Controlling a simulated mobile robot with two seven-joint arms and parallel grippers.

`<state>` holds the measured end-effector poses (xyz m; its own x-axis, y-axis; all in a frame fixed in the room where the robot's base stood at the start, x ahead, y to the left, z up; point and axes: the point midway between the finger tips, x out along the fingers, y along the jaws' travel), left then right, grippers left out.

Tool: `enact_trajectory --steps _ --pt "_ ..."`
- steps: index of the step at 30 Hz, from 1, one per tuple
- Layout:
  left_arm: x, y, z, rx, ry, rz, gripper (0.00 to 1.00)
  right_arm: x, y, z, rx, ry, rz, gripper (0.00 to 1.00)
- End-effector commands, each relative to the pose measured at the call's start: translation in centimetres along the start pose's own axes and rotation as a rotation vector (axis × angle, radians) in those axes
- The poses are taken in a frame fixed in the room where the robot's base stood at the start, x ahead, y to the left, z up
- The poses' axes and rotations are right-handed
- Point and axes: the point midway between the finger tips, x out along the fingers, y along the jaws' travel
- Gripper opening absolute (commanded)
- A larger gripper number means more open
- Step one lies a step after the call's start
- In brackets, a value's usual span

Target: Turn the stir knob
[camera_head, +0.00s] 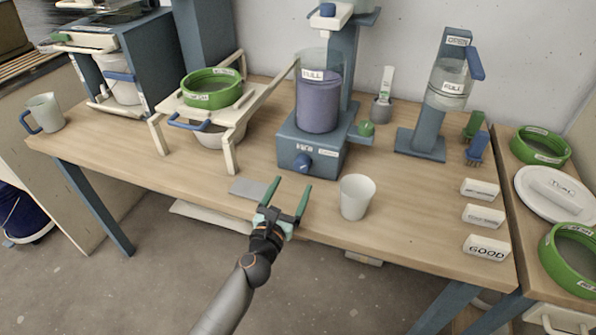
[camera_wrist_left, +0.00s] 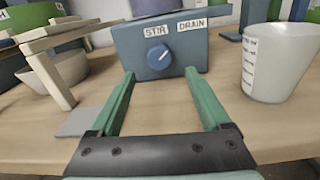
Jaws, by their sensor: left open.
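The stir knob (camera_head: 302,162) is a round blue dial on the front of a blue-grey mixer base (camera_head: 318,150). In the left wrist view the knob (camera_wrist_left: 158,57) has a pale pointer line tilted up to the right, under a STIR label, with a DRAIN label to its right. A clear vessel marked FULL (camera_head: 319,95) with purple-grey glaze stands on the base. My left gripper (camera_head: 289,188) is open and empty, at the table's front edge. Its green fingers point toward the base, apart from the knob, which appears between them. My right gripper is not in view.
A white cup (camera_head: 356,196) stands right of my left gripper; a grey plate (camera_head: 249,188) lies to its left. A wooden stand (camera_head: 200,115) with a green sieve (camera_head: 212,88) is further left. Label blocks (camera_head: 484,216) lie at the right. The tabletop before the knob is clear.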

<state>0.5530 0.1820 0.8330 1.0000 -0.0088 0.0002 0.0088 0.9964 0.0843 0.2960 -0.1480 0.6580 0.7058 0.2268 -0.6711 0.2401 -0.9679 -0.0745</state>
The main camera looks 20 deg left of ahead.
Motion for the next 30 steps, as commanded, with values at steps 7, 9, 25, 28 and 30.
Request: enact_trajectory --steps 7,9,25,28,30 --pt "4.2 0.0 0.0 0.002 -0.002 0.0 0.81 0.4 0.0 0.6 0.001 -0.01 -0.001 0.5" --pt "5.0 0.0 -0.1 0.002 -0.001 0.0 0.81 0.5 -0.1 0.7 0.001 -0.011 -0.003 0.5" --pt "6.3 0.0 0.0 0.001 0.001 0.0 0.76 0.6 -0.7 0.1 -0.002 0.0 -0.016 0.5" --pt "6.3 0.0 0.0 0.002 0.001 0.0 0.65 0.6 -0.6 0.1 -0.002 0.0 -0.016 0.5" --pt "6.3 0.0 0.0 0.002 0.001 0.0 0.57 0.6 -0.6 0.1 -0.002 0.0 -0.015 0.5"
